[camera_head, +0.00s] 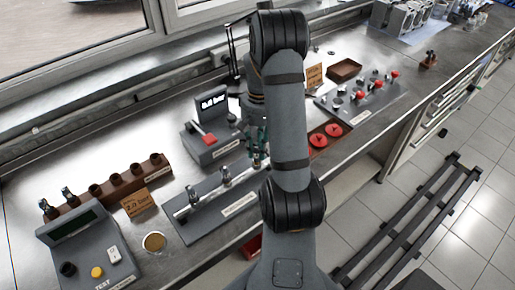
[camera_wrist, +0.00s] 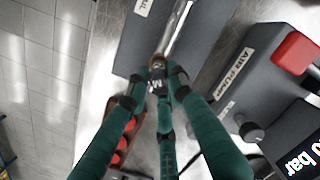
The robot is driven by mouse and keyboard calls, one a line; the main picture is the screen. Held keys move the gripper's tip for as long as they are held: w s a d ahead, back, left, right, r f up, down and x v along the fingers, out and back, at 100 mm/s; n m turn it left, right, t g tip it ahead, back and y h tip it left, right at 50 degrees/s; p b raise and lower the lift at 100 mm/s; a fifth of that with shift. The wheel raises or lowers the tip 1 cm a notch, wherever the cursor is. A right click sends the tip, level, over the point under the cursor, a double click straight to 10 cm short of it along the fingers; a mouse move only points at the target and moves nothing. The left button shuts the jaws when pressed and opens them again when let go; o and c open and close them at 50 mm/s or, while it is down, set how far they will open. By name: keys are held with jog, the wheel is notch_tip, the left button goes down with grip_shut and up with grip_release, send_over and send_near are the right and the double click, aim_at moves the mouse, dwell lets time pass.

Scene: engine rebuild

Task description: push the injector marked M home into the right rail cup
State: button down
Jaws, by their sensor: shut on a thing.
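The injector marked M (camera_wrist: 157,84) is between my gripper's green fingers (camera_wrist: 160,92), which are shut on it; its letter shows in the wrist view. In the head view my gripper (camera_head: 257,143) is partly behind my arm, above the right end of the silver fuel rail (camera_head: 208,192). The rail also shows in the wrist view (camera_wrist: 180,32), running away from the injector. The injector is at the rail's right end; the right cup is hidden by it and the fingers, so I cannot tell how deep it sits. Two other injectors (camera_head: 225,174) stand upright along the rail.
The grey air pump box (camera_head: 208,147) stands behind the rail. A tray with red round parts (camera_head: 319,140) lies to the right. A brown rack (camera_head: 128,180) and a test box (camera_head: 90,262) stand at the left. A small round dish (camera_head: 154,242) lies in front.

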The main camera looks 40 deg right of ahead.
jog(key=shift+f, duration=0.1)
jog(key=c, duration=1.6)
grip_release()
jog(key=shift+o, duration=0.7)
jog(key=shift+r+p, duration=3.15)
jog(key=shift+r, duration=0.65)
notch_tip(320, 180, down, 8)
jog(key=b, duration=0.6)
jog(key=shift+r, duration=0.15)
